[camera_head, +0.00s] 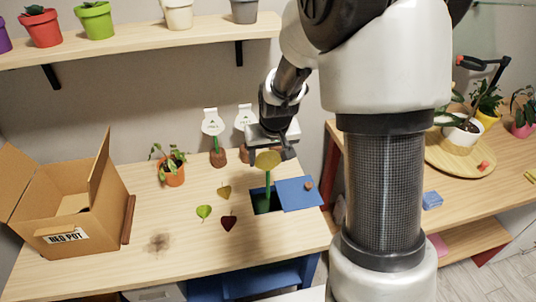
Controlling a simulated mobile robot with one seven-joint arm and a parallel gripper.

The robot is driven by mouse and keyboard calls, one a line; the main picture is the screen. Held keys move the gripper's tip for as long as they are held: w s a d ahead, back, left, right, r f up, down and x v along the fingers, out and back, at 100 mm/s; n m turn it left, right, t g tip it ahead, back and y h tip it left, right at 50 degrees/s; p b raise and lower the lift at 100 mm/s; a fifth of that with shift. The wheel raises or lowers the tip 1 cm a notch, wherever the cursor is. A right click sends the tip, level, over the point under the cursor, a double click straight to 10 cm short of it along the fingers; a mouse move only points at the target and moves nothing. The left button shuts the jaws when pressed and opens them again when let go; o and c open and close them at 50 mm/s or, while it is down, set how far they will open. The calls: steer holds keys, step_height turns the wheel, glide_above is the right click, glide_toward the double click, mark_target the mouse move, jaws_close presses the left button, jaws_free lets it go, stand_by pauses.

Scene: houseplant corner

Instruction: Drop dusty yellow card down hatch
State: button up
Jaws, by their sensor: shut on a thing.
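The dusty yellow card (267,160) has a rounded head on a green stem. It hangs upright below my gripper (271,147), which is shut on it near its top edge. The hatch (262,209) is a dark square opening in the table with blue edging, below the card. The stem's lower end shows in front of or inside the opening; I cannot tell which. The hatch's blue lid (296,198), with a small brown knob, lies to the right and leaves the opening uncovered.
Leaf-shaped pieces in olive yellow (224,191), green (204,212) and dark red (228,223) lie left of the hatch. Two white cards in brown stands (213,125) and a potted plant (171,172) stand behind. An open cardboard box (69,218) is at left.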

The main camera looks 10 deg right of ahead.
mark_target(268, 171)
steer(key=shift+f+b, duration=2.3)
steer(key=shift+f, duration=0.8)
steer(key=o, duration=0.8)
steer(key=shift+p+v, duration=3.15)
steer(key=shift+v, duration=1.9)
